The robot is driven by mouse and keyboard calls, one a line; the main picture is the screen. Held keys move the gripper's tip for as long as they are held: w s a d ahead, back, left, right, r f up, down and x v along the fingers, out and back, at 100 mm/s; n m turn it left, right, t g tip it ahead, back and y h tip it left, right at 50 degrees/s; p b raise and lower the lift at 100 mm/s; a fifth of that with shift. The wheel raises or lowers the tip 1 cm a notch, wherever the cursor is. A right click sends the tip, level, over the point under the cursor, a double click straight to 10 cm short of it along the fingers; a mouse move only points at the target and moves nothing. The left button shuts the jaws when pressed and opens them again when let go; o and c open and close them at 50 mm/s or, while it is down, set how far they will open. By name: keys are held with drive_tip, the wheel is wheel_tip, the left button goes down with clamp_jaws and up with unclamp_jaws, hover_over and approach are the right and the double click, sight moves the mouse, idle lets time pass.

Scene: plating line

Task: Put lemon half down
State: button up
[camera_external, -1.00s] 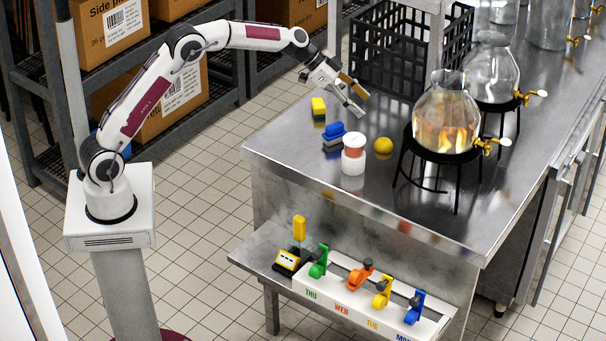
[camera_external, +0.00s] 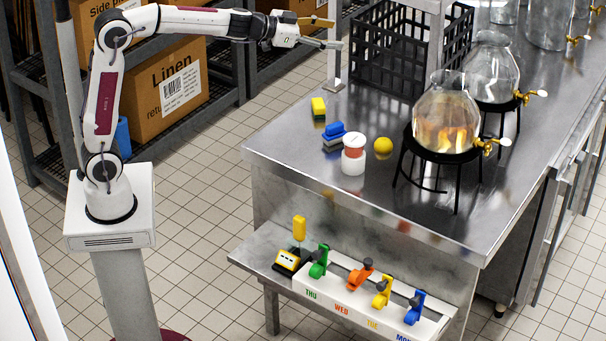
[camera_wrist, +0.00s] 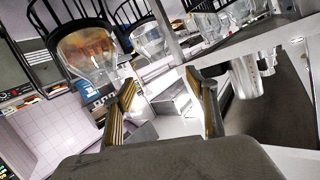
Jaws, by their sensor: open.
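The lemon half (camera_external: 383,146) shows as a small yellow rounded piece on the steel worktop (camera_external: 290,148), to the right of a white-and-red jar. Which way its cut face points is too small to tell. My gripper (camera_external: 327,33) is open and empty, high above and well apart from the lemon half, up and to the left of it in the external view. In the wrist view my gripper (camera_wrist: 165,92) has its two fingers spread with nothing held between them. I cannot make out the lemon half in that view.
A jar (camera_external: 353,162), blue sponges (camera_external: 334,137) and a yellow sponge (camera_external: 318,106) stand near the lemon half. Glass dispensers (camera_external: 446,118) on black stands are to the right. A black crate (camera_external: 395,65) is behind. The worktop's front corner is clear.

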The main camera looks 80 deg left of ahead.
drive_tip(key=s+f+n+g+y, duration=0.1)
drive_tip(key=s+f+g, duration=0.1)
drive_tip(key=s, duration=0.7)
drive_tip(key=s+f+n+g+y, duration=0.1)
drive_tip(key=s+f+n+y, duration=0.1)
drive_tip(key=s, duration=0.8)
drive_tip(key=s+d+f+g+h, duration=0.1)
drive_tip(key=s+d+f, duration=0.3)
drive_tip(key=s, duration=0.4)
drive_tip(key=s+d+f+m+g+h, duration=0.1)
drive_tip(key=s+d+f+g+h, duration=0.1)
drive_tip(key=s+f, duration=0.4)
drive_tip(key=s+d+f+m+g+h, duration=0.1)
drive_tip(key=s+d+f, duration=0.4)
drive_tip(key=s, duration=0.5)
drive_tip(key=shift+s+d+f+g+h, duration=0.25)
drive_tip(key=shift+s+d+g+h, duration=0.15)
drive_tip(key=shift+d+g+h, duration=0.45)
drive_tip(key=shift+d, duration=0.1)
